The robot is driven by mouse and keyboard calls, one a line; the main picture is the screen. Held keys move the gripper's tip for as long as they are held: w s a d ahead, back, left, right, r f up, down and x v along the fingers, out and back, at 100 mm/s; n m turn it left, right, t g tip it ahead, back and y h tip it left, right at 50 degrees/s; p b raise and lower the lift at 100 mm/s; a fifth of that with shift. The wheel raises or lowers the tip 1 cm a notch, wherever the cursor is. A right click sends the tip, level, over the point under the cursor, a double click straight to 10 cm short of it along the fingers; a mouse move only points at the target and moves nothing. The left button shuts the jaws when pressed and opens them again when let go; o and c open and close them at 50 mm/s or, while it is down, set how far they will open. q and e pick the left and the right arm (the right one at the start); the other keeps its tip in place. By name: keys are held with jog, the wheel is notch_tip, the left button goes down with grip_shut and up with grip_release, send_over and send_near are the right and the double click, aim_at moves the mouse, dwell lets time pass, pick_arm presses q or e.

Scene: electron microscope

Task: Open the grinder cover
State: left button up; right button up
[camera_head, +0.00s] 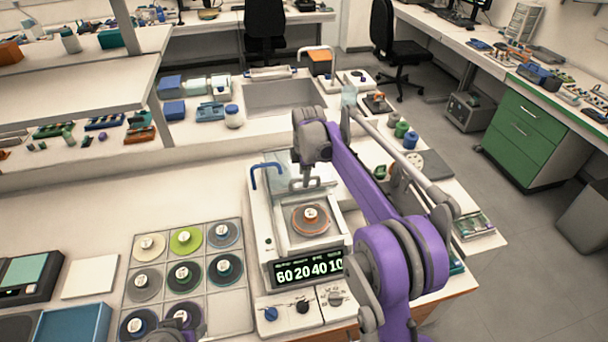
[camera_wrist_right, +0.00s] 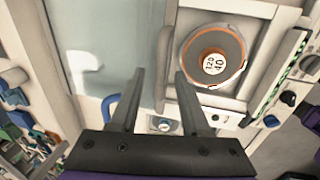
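The grinder (camera_head: 256,228) is a white machine on the bench with a lit number display. A grinding disc with an orange rim (camera_head: 311,217) sits in its well; it also shows in the right wrist view (camera_wrist_right: 214,56). A clear cover panel (camera_wrist_right: 100,48) lies beside the well in that view, with a blue handle (camera_head: 267,170) at its edge. The handle is partly hidden in the wrist view. My right gripper (camera_head: 305,184) is above the grinder, open and empty; its fingers (camera_wrist_right: 158,88) stand apart, beside the blue handle. A bit of my left arm shows at the bottom edge; its fingers are hidden.
A tray of several coloured discs (camera_head: 240,303) lies left of the grinder. A blue tray (camera_head: 75,322) and a white pad (camera_head: 90,277) lie farther left. A sink (camera_head: 280,97) and bottles are behind. Knobs (camera_head: 302,307) line the grinder's front. My right arm crosses its right side.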

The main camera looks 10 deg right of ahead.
notch_tip(320, 180, up, 11)
jog(key=s, duration=0.2)
jog(key=shift+f+p, duration=0.2)
jog(key=shift+p, duration=0.1)
dwell(0.4)
jog(key=s+d+m+t, duration=0.25)
jog(key=s+m, duration=0.75)
jog(key=s, duration=0.8)
jog(key=s+f+m, duration=0.4)
jog(key=s+f, duration=0.1)
jog(key=s, duration=0.4)
jog(key=s+d+f+m+t, duration=0.1)
jog(key=s+f+m, duration=0.3)
jog(key=s, duration=0.5)
notch_tip(320, 180, down, 2)
jog(key=shift+f, duration=0.15)
